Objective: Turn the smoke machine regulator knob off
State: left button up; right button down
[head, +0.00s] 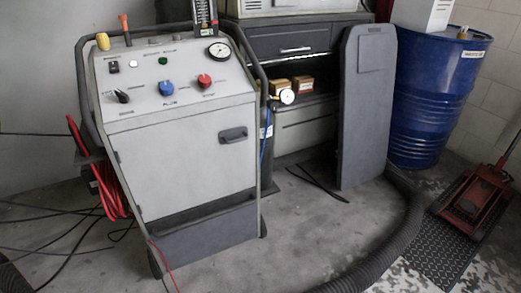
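The smoke machine (183,160) is a grey wheeled cabinet at the left of the head view. Its sloped top panel carries a black knob (122,96), a blue knob (166,88) and a red knob (204,81). The small labels by the knobs are too blurred to read, so I cannot tell which one is the regulator knob or its setting. A round gauge (219,50) sits at the panel's upper right. A green button (163,60) and a dark switch (114,67) are above the knobs. Neither of my grippers is in view.
A dark tubular handle (264,85) frames the panel. Red hoses (112,192) and black cables hang at the left. A grey board (364,110), a blue drum (431,100), a thick floor hose (380,258) and a red jack (475,203) stand to the right. Floor in front is partly clear.

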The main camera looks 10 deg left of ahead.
aim_at(272, 104)
jog(key=i+l+z, duration=0.5)
jog(key=i, duration=0.3)
